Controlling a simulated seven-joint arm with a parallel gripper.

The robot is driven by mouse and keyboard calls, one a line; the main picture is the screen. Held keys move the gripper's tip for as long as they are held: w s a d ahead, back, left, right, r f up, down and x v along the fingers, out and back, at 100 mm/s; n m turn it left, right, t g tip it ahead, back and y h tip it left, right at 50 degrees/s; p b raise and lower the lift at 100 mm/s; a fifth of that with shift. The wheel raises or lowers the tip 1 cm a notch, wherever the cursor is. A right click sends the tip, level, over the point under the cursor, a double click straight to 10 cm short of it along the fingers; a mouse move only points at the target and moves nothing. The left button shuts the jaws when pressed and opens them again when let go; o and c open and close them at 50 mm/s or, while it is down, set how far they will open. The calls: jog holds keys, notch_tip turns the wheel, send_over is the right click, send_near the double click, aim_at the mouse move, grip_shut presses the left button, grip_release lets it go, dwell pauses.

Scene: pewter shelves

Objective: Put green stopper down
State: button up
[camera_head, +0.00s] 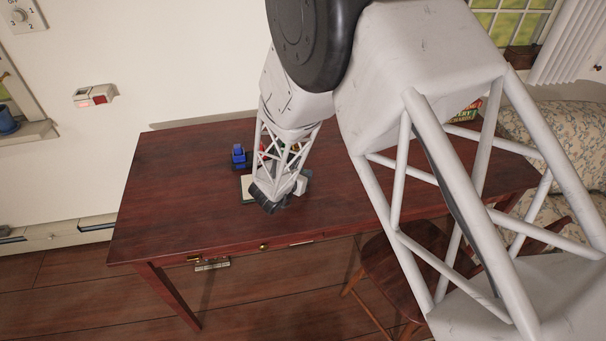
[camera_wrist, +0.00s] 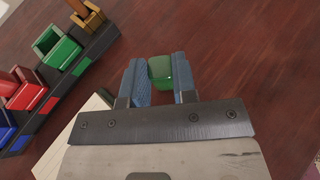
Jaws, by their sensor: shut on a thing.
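The green stopper (camera_wrist: 160,71) is a small rounded block. In the wrist view it sits between the two blue-padded fingers of my gripper (camera_wrist: 159,80), which is shut on it. The wrist view looks past the stopper onto the dark red wooden table (camera_wrist: 235,45); whether the stopper touches the table I cannot tell. In the head view my gripper (camera_head: 270,203) is low over the middle of the table (camera_head: 180,215), and the stopper is hidden there.
Left of my gripper in the wrist view stands a dark rack (camera_wrist: 70,88) with blue, red, green and orange-brown containers. A pale flat thing (camera_wrist: 88,113) lies between. Table beyond the fingers is clear. A wooden chair (camera_head: 395,255) stands at the table's front.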

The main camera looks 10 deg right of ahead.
jog(key=shift+f, duration=0.15)
jog(key=o, duration=0.9)
jog(key=shift+r, duration=0.2)
jog(key=shift+s+a+r, duration=0.25)
jog(key=shift+s+a, duration=0.15)
jog(key=shift+a, duration=0.05)
jog(key=v, duration=1)
jog(key=shift+s+a, duration=0.15)
jog(key=shift+s, duration=0.1)
jog(key=shift+r, duration=0.1)
